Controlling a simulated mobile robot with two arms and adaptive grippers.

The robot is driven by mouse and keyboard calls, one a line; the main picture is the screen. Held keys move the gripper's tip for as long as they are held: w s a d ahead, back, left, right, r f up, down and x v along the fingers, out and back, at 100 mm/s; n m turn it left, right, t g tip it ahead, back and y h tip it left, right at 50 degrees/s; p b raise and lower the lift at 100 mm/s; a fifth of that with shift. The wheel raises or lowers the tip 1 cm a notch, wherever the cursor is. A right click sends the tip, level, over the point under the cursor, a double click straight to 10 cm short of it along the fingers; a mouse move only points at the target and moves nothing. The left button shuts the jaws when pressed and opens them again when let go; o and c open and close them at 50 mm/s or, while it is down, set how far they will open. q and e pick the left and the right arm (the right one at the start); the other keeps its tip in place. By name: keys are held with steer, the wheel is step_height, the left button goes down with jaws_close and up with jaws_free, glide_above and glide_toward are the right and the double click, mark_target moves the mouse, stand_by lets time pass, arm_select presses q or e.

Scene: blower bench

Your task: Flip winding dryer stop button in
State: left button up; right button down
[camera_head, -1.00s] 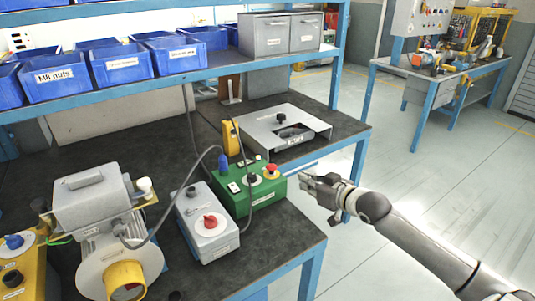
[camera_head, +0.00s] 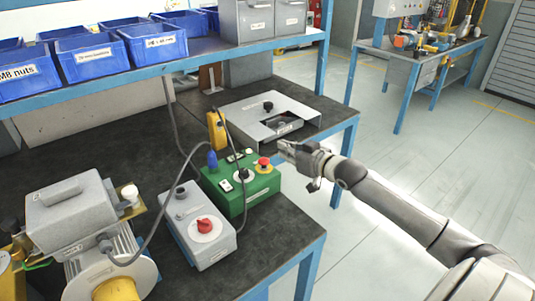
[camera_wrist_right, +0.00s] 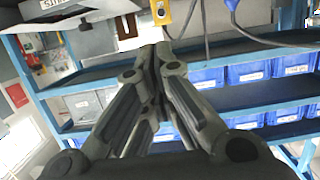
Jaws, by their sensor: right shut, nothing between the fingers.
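A green control box (camera_head: 240,186) stands on the dark bench top, with a red mushroom button (camera_head: 263,162) on a yellow collar at its far right corner. A black knob (camera_head: 243,173) and small white switches are also on its top. Its labels are too small to read, so I cannot tell which control is named as the winding dryer stop. My right gripper (camera_head: 284,149) is shut and empty, just right of and beyond the red button in the picture, apart from it. The wrist view shows its closed fingers (camera_wrist_right: 153,50); the green box is not seen there. My left gripper is out of view.
A grey box with a red knob (camera_head: 204,225) stands left of the green box. A yellow pendant (camera_head: 216,130) and dark cables stand behind it. A metal plate fixture (camera_head: 240,112) lies farther back. A motor-like machine (camera_head: 75,215) is at left. Floor is clear at right.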

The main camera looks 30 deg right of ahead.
steer(key=w, duration=0.3)
glide_above(268, 163)
step_height(268, 163, down, 5)
steer(key=shift+a+r+p, duration=0.1)
steer(key=shift+p, duration=0.25)
steer(key=shift+s+f, duration=0.1)
steer(key=shift+f, duration=0.5)
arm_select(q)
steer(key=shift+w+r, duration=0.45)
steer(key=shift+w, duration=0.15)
arm_select(e)
steer(key=shift+f+b, duration=0.75)
steer(key=shift+f, duration=0.25)
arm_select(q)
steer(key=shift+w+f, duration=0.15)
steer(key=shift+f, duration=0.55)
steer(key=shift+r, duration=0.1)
arm_select(e)
steer(key=shift+r, duration=0.1)
